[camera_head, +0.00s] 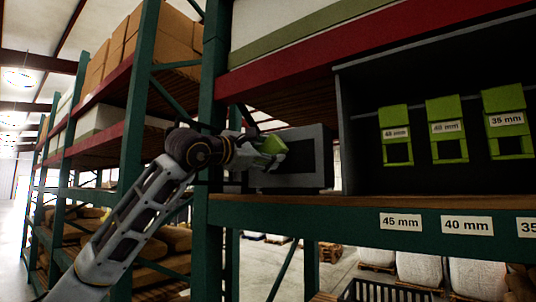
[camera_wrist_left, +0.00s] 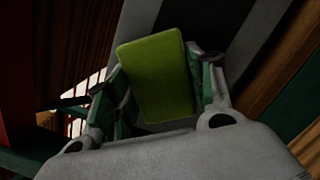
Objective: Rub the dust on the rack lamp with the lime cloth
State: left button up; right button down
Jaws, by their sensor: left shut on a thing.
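My left gripper (camera_head: 268,153) is shut on the lime cloth (camera_head: 271,144), in front of the left part of a grey box-shaped housing (camera_head: 318,140) with a dark front panel. This housing stands on the shelf by the green upright; I cannot tell whether it is the rack lamp. In the left wrist view the cloth (camera_wrist_left: 157,80) shows as a lime pad between the fingers of the gripper (camera_wrist_left: 160,95), with a grey surface behind it. I cannot tell whether the cloth touches that surface. No dust can be made out. My right gripper is out of view.
A dark cabinet (camera_head: 358,185) with several lime size tags (camera_head: 446,132) stands right of the housing. The green rack upright (camera_head: 209,200) is close beside my left arm. The shelf edge (camera_head: 345,217) runs below and a red beam (camera_head: 380,42) above.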

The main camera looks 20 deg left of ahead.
pick_arm(q)
jog(key=shift+d+b+v, duration=0.2)
jog(key=shift+b+v, duration=0.7)
jog(key=shift+v, duration=1.2)
jog(key=shift+s+a+r, duration=0.1)
jog(key=shift+s, duration=0.3)
jog(key=shift+s+a+r, duration=0.1)
jog(key=shift+s+r, duration=0.05)
jog(key=shift+s, duration=0.25)
jog(key=shift+s, duration=0.1)
jog(key=shift+b+v, duration=0.7)
jog(key=shift+v, duration=0.65)
